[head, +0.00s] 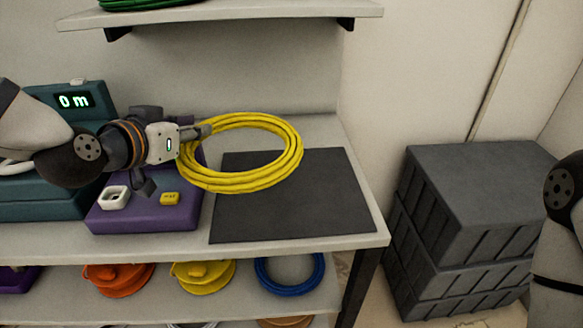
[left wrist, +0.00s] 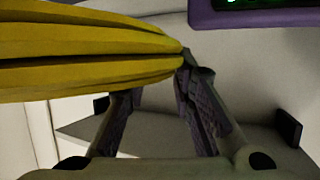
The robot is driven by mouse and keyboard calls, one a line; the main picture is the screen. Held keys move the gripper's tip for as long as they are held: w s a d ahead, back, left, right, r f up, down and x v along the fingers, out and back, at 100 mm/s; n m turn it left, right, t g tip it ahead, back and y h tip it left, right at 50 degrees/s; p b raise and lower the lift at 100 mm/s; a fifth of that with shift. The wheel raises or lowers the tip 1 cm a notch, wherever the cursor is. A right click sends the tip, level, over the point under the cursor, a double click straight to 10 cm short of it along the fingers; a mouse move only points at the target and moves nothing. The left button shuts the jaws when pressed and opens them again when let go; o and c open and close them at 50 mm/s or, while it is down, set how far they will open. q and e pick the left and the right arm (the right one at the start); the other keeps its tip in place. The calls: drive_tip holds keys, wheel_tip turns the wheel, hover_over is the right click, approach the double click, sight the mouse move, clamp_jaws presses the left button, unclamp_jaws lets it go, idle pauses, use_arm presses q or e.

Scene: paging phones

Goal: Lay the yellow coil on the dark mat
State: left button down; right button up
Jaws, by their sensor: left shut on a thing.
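The yellow coil (head: 240,184) is a ring of several turns of cable. My left gripper (head: 205,131) is shut on the coil's far left side. The coil reaches out to the right of the gripper and overlaps the left part of the dark mat (head: 310,205) in the head view. I cannot tell how high it is above the mat. The mat lies flat and empty at the right end of the bench top. In the left wrist view the coil (left wrist: 80,55) runs in from the left to the fingers (left wrist: 165,85). My right gripper is out of view.
A purple device (head: 150,218) with a white socket and a yellow tag stands left of the mat. A teal unit with a lit display (head: 74,101) is behind my left arm. Stacked grey crates (head: 470,215) stand right of the bench. A shelf (head: 230,16) hangs above.

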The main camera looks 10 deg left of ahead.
use_arm(q)
drive_tip(key=w+d+f, duration=0.2)
drive_tip(key=d+f, duration=0.1)
drive_tip(key=w+d+f+b, duration=0.1)
drive_tip(key=w+d+f, duration=0.4)
drive_tip(key=d+f, duration=0.1)
drive_tip(key=shift+w+b, duration=0.15)
drive_tip(key=shift+b, duration=0.15)
drive_tip(key=shift+w+d, duration=0.15)
drive_tip(key=shift+d, duration=0.05)
drive_tip(key=f, duration=0.2)
drive_tip(key=f+b, duration=0.1)
drive_tip(key=f, duration=0.1)
drive_tip(key=shift+w+d, duration=0.2)
drive_tip(key=shift+d, duration=0.15)
drive_tip(key=shift+r, duration=0.2)
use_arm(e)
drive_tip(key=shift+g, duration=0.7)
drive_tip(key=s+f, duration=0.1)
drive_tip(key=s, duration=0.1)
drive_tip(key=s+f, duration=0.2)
use_arm(q)
drive_tip(key=shift+f, duration=0.1)
drive_tip(key=c, duration=1.4)
unclamp_jaws()
drive_tip(key=shift+o, duration=0.2)
